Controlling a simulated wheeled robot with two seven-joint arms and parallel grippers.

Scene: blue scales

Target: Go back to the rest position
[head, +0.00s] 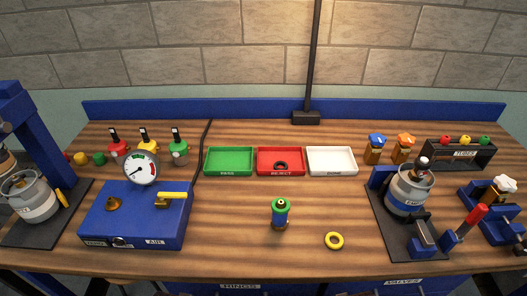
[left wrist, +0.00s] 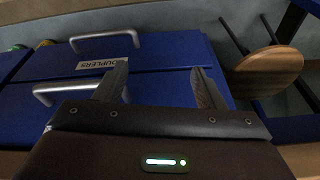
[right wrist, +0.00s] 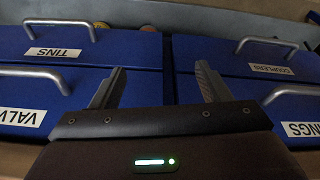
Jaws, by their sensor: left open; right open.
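My left gripper (left wrist: 160,68) is open and empty in the left wrist view. It faces blue drawer fronts, one labelled COUPLERS. My right gripper (right wrist: 159,68) is open and empty in the right wrist view. It also faces blue drawer fronts with metal handles, including one labelled TINS. Neither gripper shows in the head view. On the bench (head: 340,205) a small green-topped cylinder (head: 280,212) stands upright, and a yellow ring (head: 334,240) lies flat to its right.
Green (head: 229,172), red (head: 262,170) and white (head: 331,172) trays stand in a row; a dark ring (head: 281,166) lies in the red one. A blue gauge box (head: 135,218) is left. A grey canister (head: 408,190) stands right. A round wooden stool (left wrist: 265,70) is below.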

